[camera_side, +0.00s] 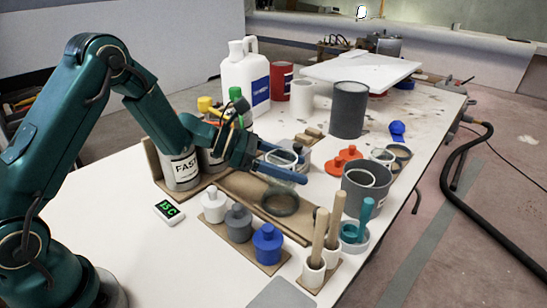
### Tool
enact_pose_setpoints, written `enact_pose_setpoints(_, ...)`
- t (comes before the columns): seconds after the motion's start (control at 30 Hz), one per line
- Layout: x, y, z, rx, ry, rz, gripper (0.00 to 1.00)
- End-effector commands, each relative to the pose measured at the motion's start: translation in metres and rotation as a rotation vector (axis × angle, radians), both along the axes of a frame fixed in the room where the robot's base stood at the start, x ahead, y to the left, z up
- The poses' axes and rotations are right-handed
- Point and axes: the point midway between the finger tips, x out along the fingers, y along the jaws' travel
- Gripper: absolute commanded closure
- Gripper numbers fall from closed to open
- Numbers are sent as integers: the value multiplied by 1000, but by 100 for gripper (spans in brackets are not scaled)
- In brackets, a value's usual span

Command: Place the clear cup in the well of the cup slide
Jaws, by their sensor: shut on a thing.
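My gripper (288,166), with blue fingers, is shut on the clear cup (283,158). The cup is small and see-through, and the fingers hide part of it. The gripper holds it above the work table, up and slightly right of a dark ring. The cup slide appears to be the long brown board (238,188) on the table, with the dark round ring (279,202) at its right end as the well. The cup looks apart from the ring, but its exact height above the board is hard to tell.
A grey can labelled FAST (181,169) stands left of the board. Three knobbed weights, one blue (267,243), stand in front. Right are a grey pot (365,189) and wooden-handled tools (319,235). An orange piece (347,155) lies behind. The front-left table is mostly clear.

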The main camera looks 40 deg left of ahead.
Motion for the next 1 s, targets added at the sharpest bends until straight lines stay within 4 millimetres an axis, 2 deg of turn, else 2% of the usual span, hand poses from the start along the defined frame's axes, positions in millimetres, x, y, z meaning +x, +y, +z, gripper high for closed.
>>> enact_pose_setpoints(0.37,0,0,-42,0,2,-1,83)
enact_pose_setpoints(0.8,0,0,-48,0,-1,-1,83)
enact_pose_setpoints(0.83,0,0,-48,0,-2,-1,22)
enact_pose_setpoints(0.9,0,0,-47,0,-2,-1,0)
enact_pose_setpoints(1.0,0,0,-47,0,-2,-1,0)
